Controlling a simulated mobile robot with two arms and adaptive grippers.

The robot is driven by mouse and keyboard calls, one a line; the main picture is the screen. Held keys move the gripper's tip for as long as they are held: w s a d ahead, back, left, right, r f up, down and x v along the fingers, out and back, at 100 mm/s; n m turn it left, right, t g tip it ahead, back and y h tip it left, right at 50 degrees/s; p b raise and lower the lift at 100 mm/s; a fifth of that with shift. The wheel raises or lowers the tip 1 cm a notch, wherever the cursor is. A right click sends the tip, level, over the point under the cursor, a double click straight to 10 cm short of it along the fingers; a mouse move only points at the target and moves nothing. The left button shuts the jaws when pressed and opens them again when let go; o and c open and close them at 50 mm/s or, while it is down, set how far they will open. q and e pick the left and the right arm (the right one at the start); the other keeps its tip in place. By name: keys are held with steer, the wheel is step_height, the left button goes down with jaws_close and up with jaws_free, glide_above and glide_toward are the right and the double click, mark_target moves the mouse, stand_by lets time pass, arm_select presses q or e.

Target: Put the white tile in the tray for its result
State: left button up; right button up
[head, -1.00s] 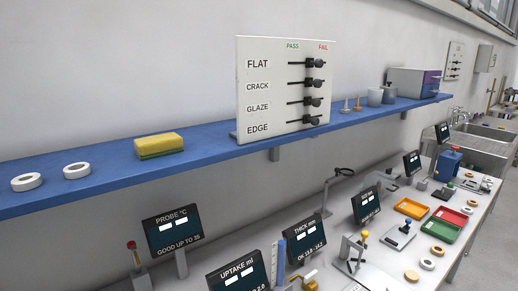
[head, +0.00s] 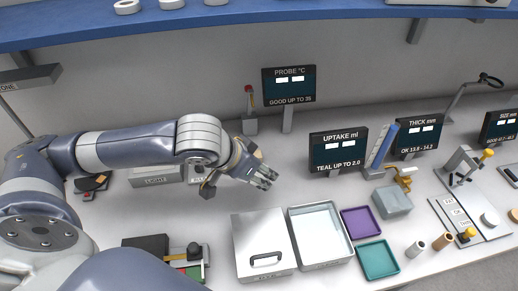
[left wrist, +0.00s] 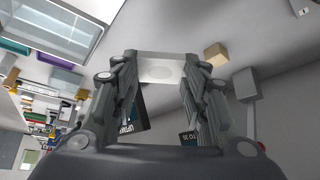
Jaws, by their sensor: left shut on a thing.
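My left gripper (head: 265,178) hangs over the bench in the head view, in front of the probe display. It is shut on the white tile (left wrist: 161,71), which shows as a pale block with a faint round mark between the fingertips in the left wrist view. The tile cannot be made out in the head view. An empty purple tray (head: 361,222) and an empty teal tray (head: 378,260) lie to the right of the gripper. The uptake display (head: 338,151) reads "TEAL UP TO 2.0"; its values are too small to read. My right gripper is out of view.
A metal lidded box (head: 262,229) and a white basin (head: 320,235) stand between the gripper and the trays. A probe display (head: 288,86), a thickness display (head: 419,133) and a grey block (head: 393,202) stand around. A blue shelf (head: 220,18) runs above.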

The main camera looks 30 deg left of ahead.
arm_select(q)
steer(key=s+a+f+m+g+h, duration=0.2)
steer(key=s+a+f+m+h, duration=0.1)
steer(key=a+m, duration=0.3)
steer(key=shift+a+f+m, duration=0.15)
steer(key=shift+a+m, duration=0.15)
steer(key=shift+m, duration=0.2)
steer(key=w+p, duration=0.1)
steer(key=w, duration=0.4)
steer(key=w+a+f+p, duration=0.1)
steer(key=w, duration=0.4)
steer(key=w+a+p, duration=0.1)
steer(key=w, duration=0.3)
steer(key=shift+w+a+f+p, duration=0.1)
steer(key=shift+w+f+p, duration=0.05)
steer(key=shift+w+p, duration=0.2)
steer(key=shift+w+a+f+p, duration=0.1)
steer(key=shift+w+f+p, duration=0.2)
steer(key=shift+f+p, duration=0.25)
steer(key=shift+w+f+p, duration=0.3)
steer(key=shift+f+p, duration=0.1)
steer(key=shift+f, duration=0.75)
